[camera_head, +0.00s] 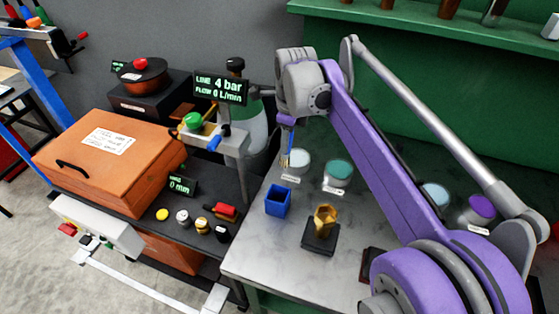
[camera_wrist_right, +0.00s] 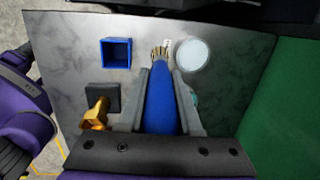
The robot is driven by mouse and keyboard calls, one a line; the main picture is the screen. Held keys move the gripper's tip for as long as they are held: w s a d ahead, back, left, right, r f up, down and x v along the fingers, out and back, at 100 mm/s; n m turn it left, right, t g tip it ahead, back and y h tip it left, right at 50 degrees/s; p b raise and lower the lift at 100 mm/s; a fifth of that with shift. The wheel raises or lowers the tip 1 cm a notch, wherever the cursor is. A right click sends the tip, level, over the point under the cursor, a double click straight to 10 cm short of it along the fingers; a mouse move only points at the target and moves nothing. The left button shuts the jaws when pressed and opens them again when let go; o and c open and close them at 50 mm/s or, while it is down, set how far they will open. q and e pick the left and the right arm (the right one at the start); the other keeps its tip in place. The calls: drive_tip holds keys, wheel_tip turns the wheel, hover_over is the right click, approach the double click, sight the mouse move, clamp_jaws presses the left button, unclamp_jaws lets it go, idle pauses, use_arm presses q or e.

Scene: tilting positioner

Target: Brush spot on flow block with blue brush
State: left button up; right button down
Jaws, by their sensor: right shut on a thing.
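My right gripper (camera_head: 287,122) is shut on the blue brush (camera_head: 290,144), which points bristles down. In the right wrist view the gripper (camera_wrist_right: 158,100) has a finger on each side of the blue handle (camera_wrist_right: 160,98). The tan bristles (camera_wrist_right: 160,53) show beyond it, near a pot with pale contents (camera_wrist_right: 193,55); I cannot tell whether they touch it. This pot also shows in the head view (camera_head: 299,160). A brass-coloured block (camera_head: 325,218), perhaps the flow block, stands on a dark square base (camera_head: 320,240). I cannot make out a spot. My left gripper is out of view.
A blue open holder (camera_head: 278,202) stands on the grey bench (camera_head: 262,248), left of the brass block. A teal pot (camera_head: 338,174) is right of the pale pot. A valve stand with a display (camera_head: 220,88) and an orange case (camera_head: 108,160) are left. The bench's front is clear.

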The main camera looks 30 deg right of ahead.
drive_tip(key=w+d+t+h+b, duration=0.1)
drive_tip(key=w+d+t+b, duration=0.1)
drive_tip(key=w+d, duration=0.35)
use_arm(q)
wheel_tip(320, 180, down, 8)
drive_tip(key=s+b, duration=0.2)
drive_tip(key=b, duration=0.2)
use_arm(e)
drive_tip(key=f, duration=0.1)
drive_tip(key=s+d+f, duration=0.1)
drive_tip(key=f, duration=0.3)
drive_tip(key=shift+s+d+f, duration=0.2)
drive_tip(key=shift+d+f, duration=0.05)
drive_tip(key=shift+d, duration=0.15)
use_arm(q)
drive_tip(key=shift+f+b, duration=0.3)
drive_tip(key=shift+b, duration=0.15)
use_arm(e)
drive_tip(key=shift+f, duration=0.6)
use_arm(q)
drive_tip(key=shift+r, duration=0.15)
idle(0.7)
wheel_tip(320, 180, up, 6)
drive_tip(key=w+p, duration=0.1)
drive_tip(key=p, duration=0.4)
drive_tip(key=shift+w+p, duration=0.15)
drive_tip(key=shift+p, duration=0.2)
use_arm(e)
wheel_tip(320, 180, up, 7)
